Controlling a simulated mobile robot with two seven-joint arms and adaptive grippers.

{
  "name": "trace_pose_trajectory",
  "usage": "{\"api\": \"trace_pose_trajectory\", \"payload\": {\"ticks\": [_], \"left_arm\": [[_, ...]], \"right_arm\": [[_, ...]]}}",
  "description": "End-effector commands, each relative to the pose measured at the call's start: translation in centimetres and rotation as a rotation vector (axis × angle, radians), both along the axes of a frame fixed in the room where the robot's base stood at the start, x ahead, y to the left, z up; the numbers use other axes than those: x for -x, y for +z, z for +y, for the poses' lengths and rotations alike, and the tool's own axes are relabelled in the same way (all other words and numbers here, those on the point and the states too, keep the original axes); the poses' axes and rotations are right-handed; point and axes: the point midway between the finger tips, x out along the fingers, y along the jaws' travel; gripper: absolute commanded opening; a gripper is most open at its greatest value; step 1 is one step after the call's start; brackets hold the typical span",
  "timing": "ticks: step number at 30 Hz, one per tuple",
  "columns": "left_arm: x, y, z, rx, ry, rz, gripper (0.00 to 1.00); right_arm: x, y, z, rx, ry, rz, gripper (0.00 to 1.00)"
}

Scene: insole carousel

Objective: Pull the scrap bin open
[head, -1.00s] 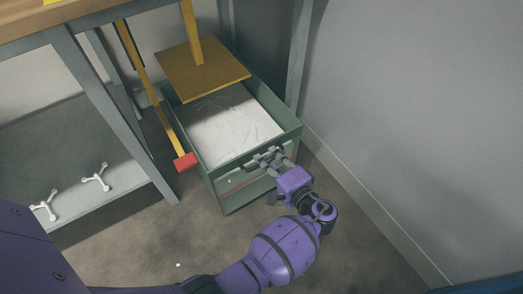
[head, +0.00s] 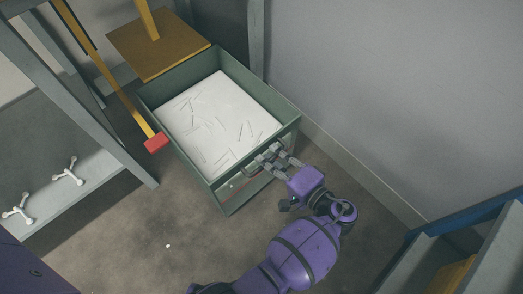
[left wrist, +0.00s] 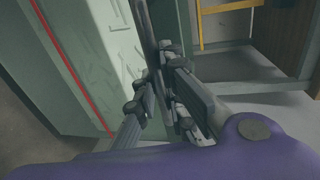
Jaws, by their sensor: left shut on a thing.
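The scrap bin (head: 258,88) is an open green box on the floor, with a white bottom strewn with thin pale scraps. It stands pulled well out, and most of its inside is uncovered. My left gripper (head: 268,158) is at the top middle of its front wall. In the left wrist view its fingers (left wrist: 162,95) are shut around a dark bar at the bin's front, which looks like the handle; the exact hold is partly hidden by the fingers. My right gripper is not in view.
A brown board with a yellow post (head: 160,45) stands behind the bin. A yellow bar with a red end (head: 156,143) runs beside its left side. A grey wall (head: 380,90) is close on the right. A blue-edged frame (head: 465,215) is at lower right. Floor in front is clear.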

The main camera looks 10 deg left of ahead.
Motion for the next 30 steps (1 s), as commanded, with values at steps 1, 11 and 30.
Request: {"api": "trace_pose_trajectory", "payload": {"ticks": [1,11,30], "left_arm": [[-0.1,0.1,-0.2,0.002,-0.003,-0.001,0.0],[-0.2,0.1,-0.2,0.002,-0.001,-0.003,0.29],[3.5,1.2,-4.7,0.003,-0.002,0.001,0.29]], "right_arm": [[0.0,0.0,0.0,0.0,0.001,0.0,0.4],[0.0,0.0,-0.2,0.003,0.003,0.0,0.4],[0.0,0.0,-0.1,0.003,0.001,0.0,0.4]]}}
